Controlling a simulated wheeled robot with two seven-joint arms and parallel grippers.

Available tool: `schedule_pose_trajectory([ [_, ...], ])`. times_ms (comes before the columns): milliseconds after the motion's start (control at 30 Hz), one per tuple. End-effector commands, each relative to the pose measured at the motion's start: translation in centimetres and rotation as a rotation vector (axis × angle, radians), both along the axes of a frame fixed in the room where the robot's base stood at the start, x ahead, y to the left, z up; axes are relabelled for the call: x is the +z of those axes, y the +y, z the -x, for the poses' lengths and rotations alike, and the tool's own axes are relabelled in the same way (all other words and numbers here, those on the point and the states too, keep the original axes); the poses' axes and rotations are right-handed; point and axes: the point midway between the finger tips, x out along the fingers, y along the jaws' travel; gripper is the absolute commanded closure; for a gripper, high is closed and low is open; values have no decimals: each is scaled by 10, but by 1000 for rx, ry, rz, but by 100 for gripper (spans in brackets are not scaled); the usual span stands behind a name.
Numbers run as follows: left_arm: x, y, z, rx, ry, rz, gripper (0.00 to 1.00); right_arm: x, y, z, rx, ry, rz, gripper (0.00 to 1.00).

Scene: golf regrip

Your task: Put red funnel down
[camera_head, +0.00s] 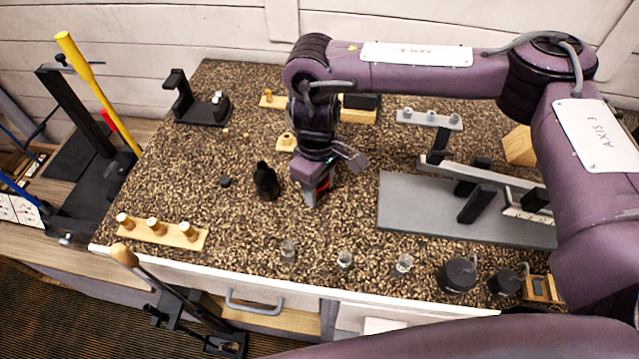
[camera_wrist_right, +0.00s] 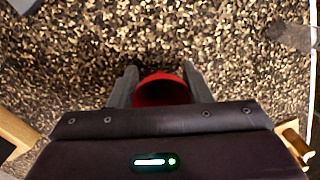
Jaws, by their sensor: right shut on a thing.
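My right gripper (camera_head: 311,196) points down over the middle of the speckled worktop (camera_head: 230,150), close above or at its surface. It is shut on the red funnel (camera_head: 324,181), which shows only as a small red patch between the fingers in the head view. In the right wrist view the funnel's red rim (camera_wrist_right: 162,90) sits between the two grey fingers of the right gripper (camera_wrist_right: 161,84). I cannot tell whether the funnel touches the worktop. My left gripper is not in view.
A black object (camera_head: 266,182) stands just left of the gripper. A wooden block with pegs (camera_head: 187,236) lies at front left. Several small glasses (camera_head: 345,259) line the front edge. A grey mat (camera_head: 410,207) lies to the right. Worktop between gripper and glasses is clear.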

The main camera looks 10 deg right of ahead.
Motion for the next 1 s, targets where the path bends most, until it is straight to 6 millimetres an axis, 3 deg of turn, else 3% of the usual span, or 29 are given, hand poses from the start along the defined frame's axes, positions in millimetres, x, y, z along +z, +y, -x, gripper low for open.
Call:
schedule_pose_trajectory([
  [67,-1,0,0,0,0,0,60,-3,0,0,0,1,0,77],
  [100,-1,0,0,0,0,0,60,-3,0,0,0,1,0,53],
  [267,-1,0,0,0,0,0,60,-3,0,0,0,0,0,34],
  [667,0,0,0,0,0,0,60,7,0,-1,1,-3,0,34],
  [1000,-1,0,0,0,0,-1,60,72,1,-8,0,-8,1,34],
])
